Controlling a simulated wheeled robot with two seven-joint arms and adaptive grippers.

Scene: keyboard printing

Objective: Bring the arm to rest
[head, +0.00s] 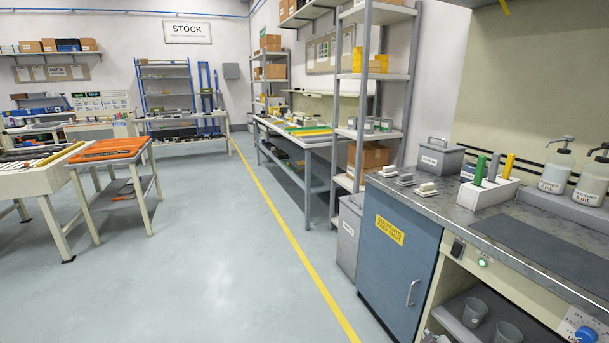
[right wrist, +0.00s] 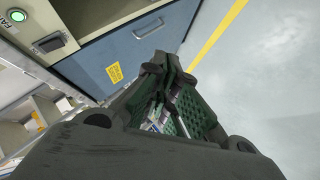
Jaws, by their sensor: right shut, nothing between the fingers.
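My right gripper (right wrist: 165,68) shows in the right wrist view, its dark fingers shut with nothing held between them. It points toward the blue cabinet door (right wrist: 135,45) and the floor in front of it, apart from both as far as I can tell. Neither gripper can be made out in the head view. My left gripper is not in view.
At the right, the blue cabinet (head: 398,255) and grey worktop (head: 440,195) carry a white holder with coloured tubes (head: 487,190) and pump bottles (head: 556,170). Beakers (head: 475,312) stand on a shelf below. The floor (head: 200,260) at centre left is clear.

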